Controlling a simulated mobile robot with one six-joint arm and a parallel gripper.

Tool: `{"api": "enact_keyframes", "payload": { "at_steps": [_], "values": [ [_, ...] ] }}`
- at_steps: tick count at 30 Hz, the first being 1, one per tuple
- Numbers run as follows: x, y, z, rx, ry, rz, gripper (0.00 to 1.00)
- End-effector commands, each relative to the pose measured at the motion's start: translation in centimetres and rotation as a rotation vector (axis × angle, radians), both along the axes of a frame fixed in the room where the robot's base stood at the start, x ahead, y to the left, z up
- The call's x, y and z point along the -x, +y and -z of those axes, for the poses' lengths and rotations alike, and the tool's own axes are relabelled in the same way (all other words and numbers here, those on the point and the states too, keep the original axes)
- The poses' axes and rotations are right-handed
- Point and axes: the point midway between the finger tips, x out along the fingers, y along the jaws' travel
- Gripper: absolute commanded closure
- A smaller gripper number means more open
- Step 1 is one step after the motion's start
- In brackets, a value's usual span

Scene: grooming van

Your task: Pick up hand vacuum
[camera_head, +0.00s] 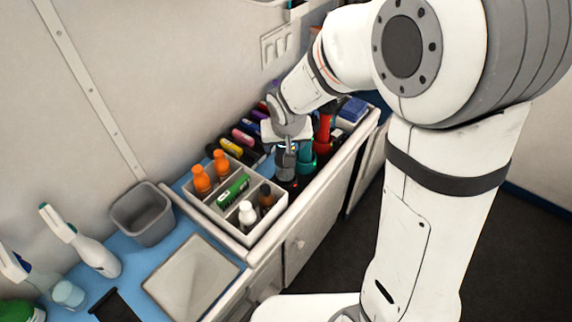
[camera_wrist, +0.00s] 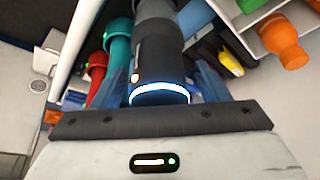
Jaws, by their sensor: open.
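A dark grey cylindrical device with a glowing pale-blue ring, which looks like the hand vacuum (camera_wrist: 160,62), stands on the counter below my gripper; it also shows in the head view (camera_head: 286,166). My gripper (camera_wrist: 164,84) is open, with one bluish finger on each side of the device's body. I cannot tell whether either finger touches it. In the head view my gripper (camera_head: 287,143) points down over the device and hides its top. A teal device (camera_wrist: 119,45) and a red device (camera_wrist: 97,66) of similar shape stand close beside it.
A row of dark-bodied coloured tools (camera_head: 245,138) lies along the wall. A grey bin (camera_head: 142,215) and a pale tray (camera_head: 190,278) are further left on the blue counter.

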Motion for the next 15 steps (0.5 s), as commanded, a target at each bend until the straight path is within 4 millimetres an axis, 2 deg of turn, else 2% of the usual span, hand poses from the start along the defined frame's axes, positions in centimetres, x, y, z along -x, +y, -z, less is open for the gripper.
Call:
{"api": "enact_keyframes", "payload": {
  "at_steps": [6, 15],
  "values": [
    [-0.02, -0.04, 0.05, 0.0, 0.0, 0.001, 0.33],
    [-0.03, -0.08, 0.01, 0.001, 0.0, 0.001, 0.57]
  ]
}}
